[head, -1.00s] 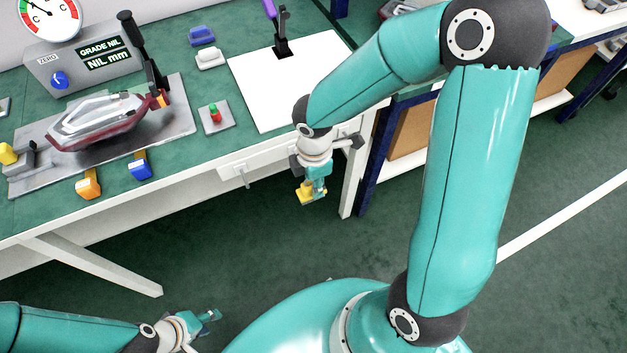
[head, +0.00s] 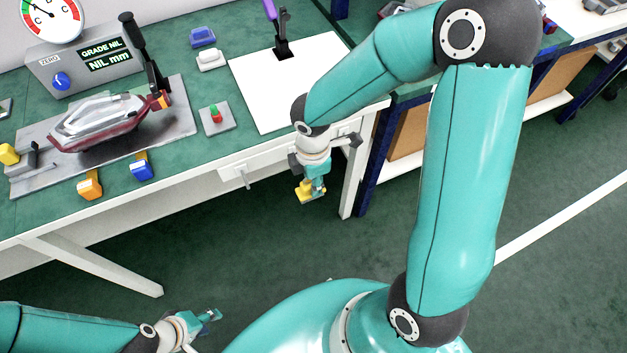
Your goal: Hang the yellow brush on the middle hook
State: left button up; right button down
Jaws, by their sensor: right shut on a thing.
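My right gripper (head: 311,186) points down in front of the table's front edge, over the floor. It is shut on a small yellow thing (head: 303,192), which seems to be the yellow brush; the fingers hide part of it. My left gripper (head: 212,317) is low at the bottom left, away from the table, with nothing visible in it; its finger gap is too small to read. I cannot make out the middle hook or any hook clearly.
A white sheet (head: 265,97) and a drawer handle (head: 240,176) are near my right gripper. The floor below is clear.

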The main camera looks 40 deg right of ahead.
dwell(0.3)
jog(key=shift+s+a, duration=0.15)
jog(key=shift+s, duration=0.3)
jog(key=shift+b, duration=0.3)
jog(key=shift+s, duration=0.1)
dwell(0.5)
